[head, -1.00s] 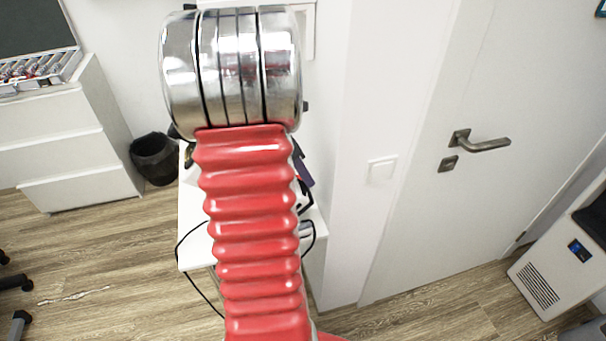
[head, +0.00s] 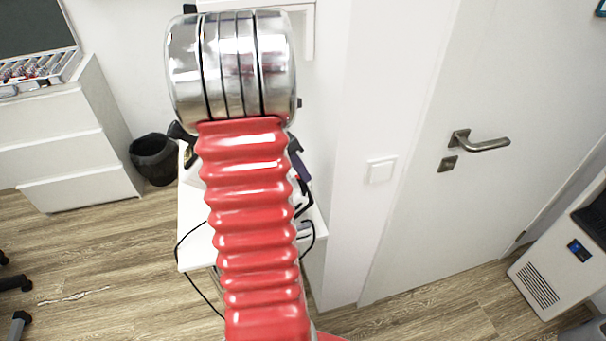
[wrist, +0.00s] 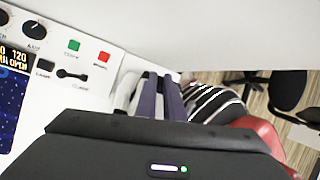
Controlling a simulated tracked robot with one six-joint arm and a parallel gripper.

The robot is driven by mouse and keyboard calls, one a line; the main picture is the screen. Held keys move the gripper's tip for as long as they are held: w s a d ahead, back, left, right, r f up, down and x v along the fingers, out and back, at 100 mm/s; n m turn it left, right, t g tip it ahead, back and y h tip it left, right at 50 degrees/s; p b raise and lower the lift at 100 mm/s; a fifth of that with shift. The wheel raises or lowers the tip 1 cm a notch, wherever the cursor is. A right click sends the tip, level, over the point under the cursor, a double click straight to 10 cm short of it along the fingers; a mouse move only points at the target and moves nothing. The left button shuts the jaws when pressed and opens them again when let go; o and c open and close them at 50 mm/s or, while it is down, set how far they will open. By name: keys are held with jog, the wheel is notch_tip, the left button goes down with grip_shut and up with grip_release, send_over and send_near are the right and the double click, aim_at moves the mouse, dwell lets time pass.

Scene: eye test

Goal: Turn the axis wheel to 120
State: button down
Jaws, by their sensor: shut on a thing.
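A black knob (wrist: 35,30), with a small label below it that seems to read AXIS, sits on the white panel (wrist: 105,88) at upper left of the wrist view. A display (wrist: 12,55) beside it shows 120. My gripper (wrist: 160,78) has dark purple-grey fingers at the panel's right end, apart from that knob. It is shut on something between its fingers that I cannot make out. In the head view my arm hides the fingertips and most of the device.
The panel has a green button (wrist: 73,45), a red button (wrist: 104,56) and a black lever (wrist: 72,74). In the head view a white table (head: 196,245) with cables stands under my arm. A black bin (head: 154,158) and drawers (head: 70,140) are left, a door (head: 450,220) right.

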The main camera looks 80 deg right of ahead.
jog(key=shift+w, duration=0.1)
jog(key=c, duration=1.9)
grip_release()
jog(key=shift+o, duration=0.2)
jog(key=v, duration=1.3)
jog(key=shift+w+r, duration=0.25)
jog(key=shift+r, duration=0.05)
jog(key=shift+f, duration=0.1)
